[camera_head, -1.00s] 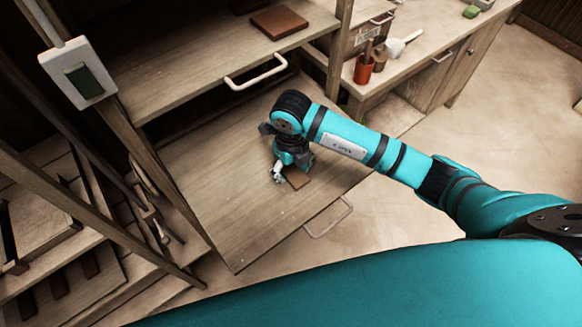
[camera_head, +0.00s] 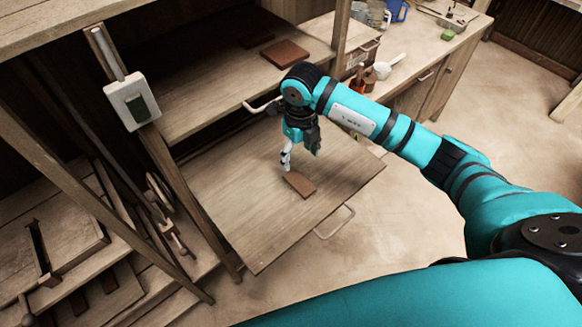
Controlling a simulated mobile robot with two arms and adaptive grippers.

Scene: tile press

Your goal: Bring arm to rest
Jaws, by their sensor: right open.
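My right gripper (camera_head: 287,160) hangs from the teal right arm, pointing down above the lower pulled-out wooden board (camera_head: 245,200). It is open and empty. A brown tile (camera_head: 300,184) lies flat on that board, just below and beside the fingertips, apart from them. My left gripper is not in view.
An upper wooden shelf (camera_head: 205,95) with a handle carries another brown tile (camera_head: 284,53). A post with a white switch box (camera_head: 132,100) stands at left. A workbench (camera_head: 425,60) at back right holds a white ladle (camera_head: 386,67) and other items. Open floor lies at right.

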